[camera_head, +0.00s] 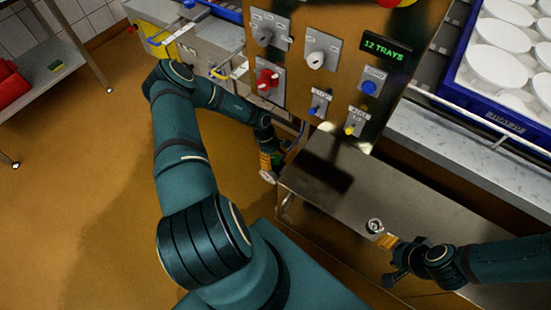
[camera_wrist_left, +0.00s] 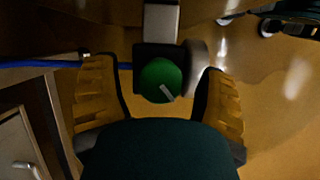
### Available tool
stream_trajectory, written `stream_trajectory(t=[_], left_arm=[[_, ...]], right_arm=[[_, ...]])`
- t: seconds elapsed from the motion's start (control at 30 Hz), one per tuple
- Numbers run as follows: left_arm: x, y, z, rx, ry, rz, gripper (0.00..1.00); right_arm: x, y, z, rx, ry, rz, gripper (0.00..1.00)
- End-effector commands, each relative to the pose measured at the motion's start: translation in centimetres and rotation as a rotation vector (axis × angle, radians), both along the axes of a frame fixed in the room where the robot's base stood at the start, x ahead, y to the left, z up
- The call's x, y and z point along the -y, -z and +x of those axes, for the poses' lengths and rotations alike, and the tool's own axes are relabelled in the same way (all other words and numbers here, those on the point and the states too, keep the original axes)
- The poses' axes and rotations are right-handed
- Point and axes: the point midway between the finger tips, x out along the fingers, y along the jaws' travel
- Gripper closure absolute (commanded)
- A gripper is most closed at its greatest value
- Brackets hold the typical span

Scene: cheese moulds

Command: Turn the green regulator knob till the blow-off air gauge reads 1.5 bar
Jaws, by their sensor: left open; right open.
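The green regulator knob (camera_wrist_left: 160,78) shows in the left wrist view, with a pale mark at its lower right, on a dark body below a grey bracket. My left gripper (camera_wrist_left: 158,92) is open, with one orange finger on each side of the knob and visible gaps between. In the head view, my left gripper (camera_head: 267,163) is low beside the machine, and the knob is mostly hidden. A grey round housing (camera_wrist_left: 197,62) sits behind the knob, perhaps the gauge seen edge-on; no reading shows. My right gripper (camera_head: 386,242) is open at the steel bench's front edge.
A control panel (camera_head: 322,60) with switches and a "12 TRAYS" display stands above the steel bench (camera_head: 400,200). A small round metal fitting (camera_head: 375,226) is near my right gripper. A blue hose (camera_wrist_left: 60,64) runs left of the knob. A blue crate (camera_head: 470,112) holds white moulds.

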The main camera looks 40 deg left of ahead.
Motion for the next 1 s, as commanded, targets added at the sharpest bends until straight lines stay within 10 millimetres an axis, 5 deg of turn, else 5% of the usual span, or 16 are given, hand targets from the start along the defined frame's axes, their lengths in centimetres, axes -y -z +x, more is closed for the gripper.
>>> stream_trajectory(t=[0.1, 0.3, 0.67, 1.0], left_arm=[[0.0, 0.0, 0.0, 0.0, 0.0, 0.0, 0.27], [0.0, 0.0, 0.0, 0.0, 0.0, 0.0, 0.96], [0.0, 0.0, 0.0, 0.0, -0.039, -0.002, 0.97], [0.2, -0.1, -0.1, -0.001, -0.26, -0.004, 0.97]], right_arm=[[0.0, 0.0, 0.0, 0.0, 0.0, 0.0, 0.53], [0.0, 0.0, 0.0, 0.0, 0.0, 0.0, 0.53], [0.0, -0.3, 0.0, -0.001, 0.0, 0.0, 0.53], [0.0, -1.6, -0.3, -0.006, -0.001, 0.001, 0.53]])
